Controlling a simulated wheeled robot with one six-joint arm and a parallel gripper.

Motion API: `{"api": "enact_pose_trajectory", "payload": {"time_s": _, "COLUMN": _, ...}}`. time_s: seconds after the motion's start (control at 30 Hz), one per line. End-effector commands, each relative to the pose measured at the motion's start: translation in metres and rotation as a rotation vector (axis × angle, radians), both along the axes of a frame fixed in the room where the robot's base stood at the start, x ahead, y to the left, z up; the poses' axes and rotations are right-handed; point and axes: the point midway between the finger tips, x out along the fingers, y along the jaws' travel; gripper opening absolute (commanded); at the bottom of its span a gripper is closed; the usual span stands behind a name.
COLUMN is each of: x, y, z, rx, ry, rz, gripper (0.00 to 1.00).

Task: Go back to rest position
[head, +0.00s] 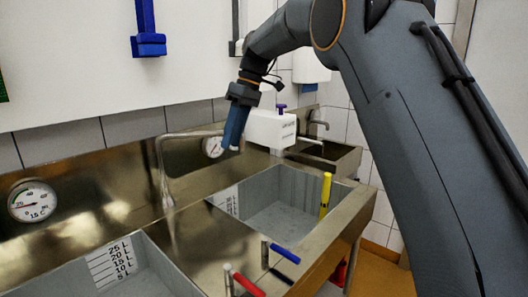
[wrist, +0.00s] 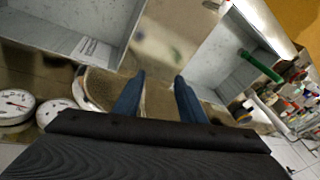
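My gripper (head: 232,148) hangs from my raised arm, fingers pointing down, above the back of the steel sink unit in the head view. The wrist view shows its two blue fingers (wrist: 158,88) spread apart with nothing between them. It is open and empty. In the head view it appears in front of the wall, near a round dial (head: 213,147) and left of a white box with a purple knob (head: 272,128). I cannot tell its exact distance from them.
Two grey basins sit in the steel counter: left (head: 140,283) and right (head: 275,212). A yellow bar (head: 325,195) stands in the right one. Red-handled (head: 248,285) and blue-handled (head: 285,253) valves are in front. A bent steel pipe (head: 160,170) rises behind.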

Motion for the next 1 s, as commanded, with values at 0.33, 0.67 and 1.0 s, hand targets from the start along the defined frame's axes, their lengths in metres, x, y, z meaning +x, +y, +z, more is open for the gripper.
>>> {"api": "enact_pose_trajectory", "payload": {"time_s": 0.33, "x": -0.056, "y": -0.124, "z": -0.092, "rx": -0.156, "ry": 0.024, "rz": -0.501, "gripper": 0.37}}
{"api": "enact_pose_trajectory", "payload": {"time_s": 0.67, "x": -0.177, "y": -0.229, "z": -0.179, "rx": -0.265, "ry": 0.015, "rz": -0.915, "gripper": 0.37}}
{"api": "enact_pose_trajectory", "payload": {"time_s": 1.0, "x": -0.295, "y": -0.279, "z": -0.234, "rx": -0.299, "ry": 0.002, "rz": -1.174, "gripper": 0.37}}
